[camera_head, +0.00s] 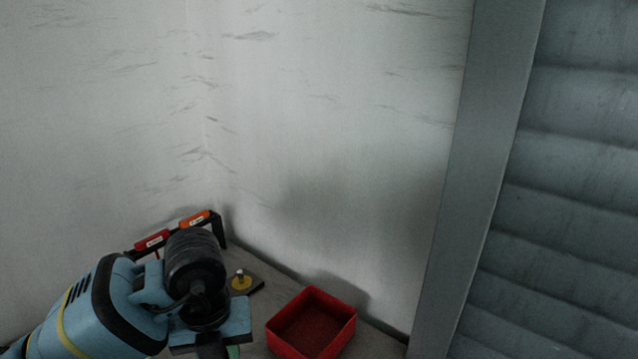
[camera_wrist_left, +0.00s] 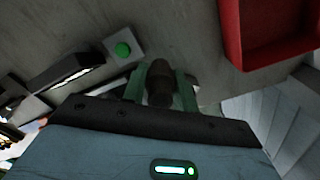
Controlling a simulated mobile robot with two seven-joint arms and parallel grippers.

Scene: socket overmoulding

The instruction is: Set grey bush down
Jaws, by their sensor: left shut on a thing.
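My left gripper (camera_wrist_left: 160,92) points down at the bench, its green fingers on either side of a dark grey-brown rounded piece, which I take to be the grey bush (camera_wrist_left: 160,80). The fingers are shut on it. In the head view my left arm comes in at the lower left. The wrist hides most of the gripper there, and only a bit of a green finger (camera_head: 233,352) shows at the bottom edge. The bush is hidden in that view. I cannot tell whether its underside touches anything. My right gripper is not in view.
A red open box (camera_head: 285,341) stands right of my left gripper; it also shows in the wrist view (camera_wrist_left: 233,35).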

